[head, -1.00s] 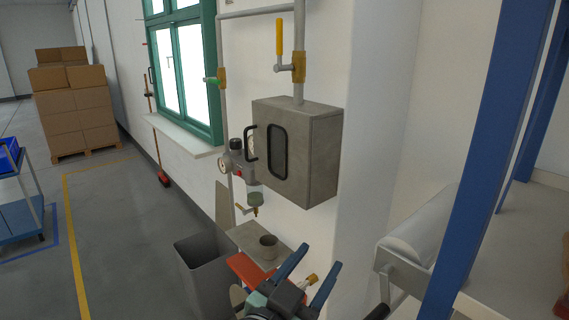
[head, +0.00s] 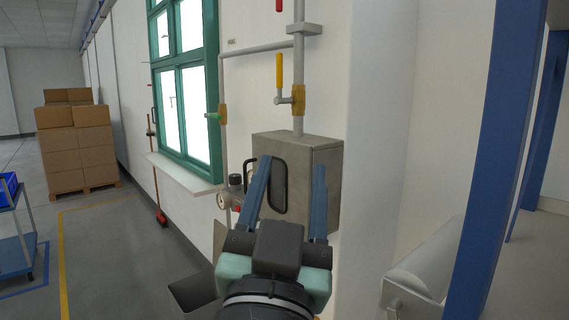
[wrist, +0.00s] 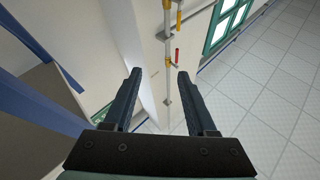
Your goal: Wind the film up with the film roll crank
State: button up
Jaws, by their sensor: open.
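The white film roll (head: 428,262) lies in a grey metal bracket (head: 408,298) at the lower right of the head view, partly behind a blue post. A crank with a black grip is not visible now; the lower edge of the picture cuts off that area. My gripper (head: 291,165) is open and empty, with its blue fingers pointing up in front of the grey wall box, left of the roll and apart from it. In the wrist view my gripper (wrist: 159,74) shows nothing between its fingers.
The grey box (head: 325,170) hangs on the wall behind my gripper, with pipes and a yellow valve lever (head: 279,70) above it. The blue post (head: 490,160) stands at the right. Open floor lies further left.

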jog(key=shift+n+t+y, duration=0.5)
jog(key=shift+n+t, duration=0.1)
jog(key=shift+t, duration=0.2)
jog(key=shift+s+a+r, duration=0.2)
jog(key=shift+s+r, duration=0.45)
jog(key=shift+r, duration=0.2)
jog(key=shift+s+a+r, duration=0.15)
jog(key=shift+s+r, duration=0.5)
jog(key=shift+r, duration=0.2)
